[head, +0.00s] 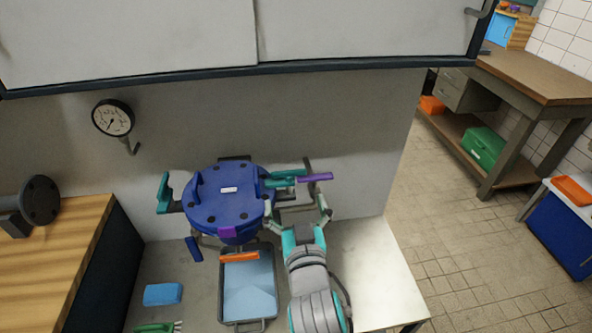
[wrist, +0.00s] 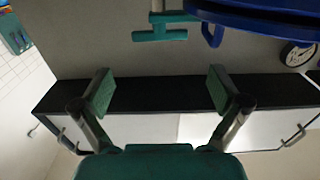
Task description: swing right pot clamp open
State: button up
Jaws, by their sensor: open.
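The round blue pot (head: 225,196) has a bolted lid and stands at the back of the bench. The right pot clamp (head: 284,181), teal, sits at the pot's right side. In the wrist view its teal T-shaped end (wrist: 160,34) shows at the top, beside the blue lid (wrist: 262,16). A matching left clamp (head: 163,193) is at the pot's left. My gripper (head: 303,203) is just right of the pot, near the right clamp. In the wrist view my gripper (wrist: 160,92) is open, with nothing between its fingers; the clamp end appears beyond them. My arm and fingers hide part of the area by the clamp.
A purple bar (head: 315,177) sticks out beside the right clamp. A grey-blue tray (head: 248,288), an orange bar (head: 239,256) and a blue block (head: 163,294) are in front. A wall gauge (head: 112,117) hangs at left. White cabinets (head: 360,30) overhang the bench.

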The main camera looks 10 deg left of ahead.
aim_at(289, 173)
jog(key=x, duration=1)
jog(key=shift+w, duration=0.15)
jog(key=shift+f, duration=0.1)
jog(key=c, duration=0.9)
